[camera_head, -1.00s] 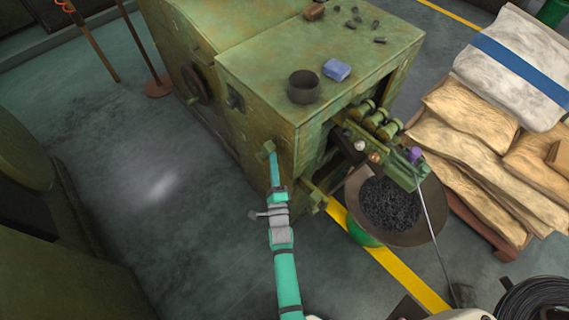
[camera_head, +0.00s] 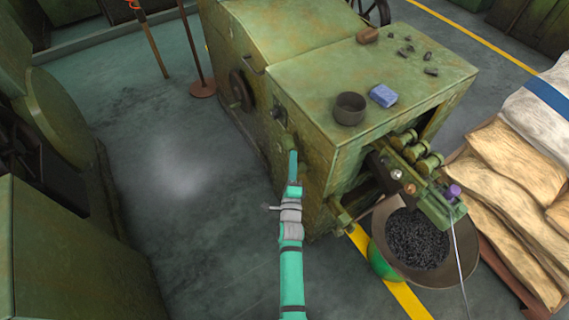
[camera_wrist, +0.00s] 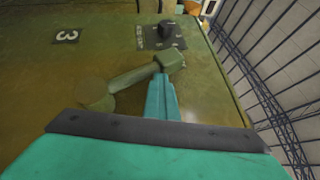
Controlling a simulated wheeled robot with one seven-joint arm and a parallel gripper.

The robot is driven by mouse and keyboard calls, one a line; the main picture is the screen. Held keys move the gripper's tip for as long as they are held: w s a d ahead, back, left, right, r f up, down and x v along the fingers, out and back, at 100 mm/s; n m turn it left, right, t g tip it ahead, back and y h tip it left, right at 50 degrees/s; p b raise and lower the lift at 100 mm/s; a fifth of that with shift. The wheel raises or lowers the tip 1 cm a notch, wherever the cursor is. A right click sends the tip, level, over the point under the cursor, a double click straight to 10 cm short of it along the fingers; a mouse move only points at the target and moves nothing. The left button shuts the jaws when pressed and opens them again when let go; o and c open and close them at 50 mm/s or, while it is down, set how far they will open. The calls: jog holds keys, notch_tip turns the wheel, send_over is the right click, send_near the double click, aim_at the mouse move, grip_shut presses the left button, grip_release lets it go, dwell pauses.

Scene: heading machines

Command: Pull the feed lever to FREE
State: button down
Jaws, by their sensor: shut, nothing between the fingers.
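The feed lever (camera_wrist: 135,76) is a worn green arm on the side of the green machine. In the wrist view it runs from a round hub (camera_wrist: 96,95) at left up to a blocky end (camera_wrist: 170,59) at right. My gripper (camera_wrist: 161,80) is shut and empty, its teal fingertips at the lever beside the blocky end. I cannot tell whether they touch it. In the head view my gripper (camera_head: 293,156) is against the machine's left side, and the lever is mostly hidden there. I can read no FREE mark.
A pan of dark pieces (camera_head: 450,262) is right.

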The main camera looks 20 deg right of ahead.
jog(key=shift+w+d+r+h, duration=0.15)
jog(key=shift+w+r, duration=0.15)
jog(key=shift+r, duration=0.15)
jog(key=shift+w+a+r+h, duration=0.15)
jog(key=shift+w+r, duration=0.1)
jog(key=shift+r, duration=0.15)
jog(key=shift+w+f, duration=0.2)
jog(key=shift+f, duration=0.05)
jog(key=shift+a+f, duration=0.2)
jog(key=shift+f, duration=0.05)
jog(key=shift+s+d+r, duration=0.3)
jog(key=shift+r, duration=0.05)
jog(key=s+a+r, duration=0.1)
jog(key=s+r, duration=0.5)
jog(key=s, duration=0.5)
jog(key=shift+a+r, duration=0.15)
jog(key=shift+a, duration=0.25)
jog(key=shift+w, duration=0.1)
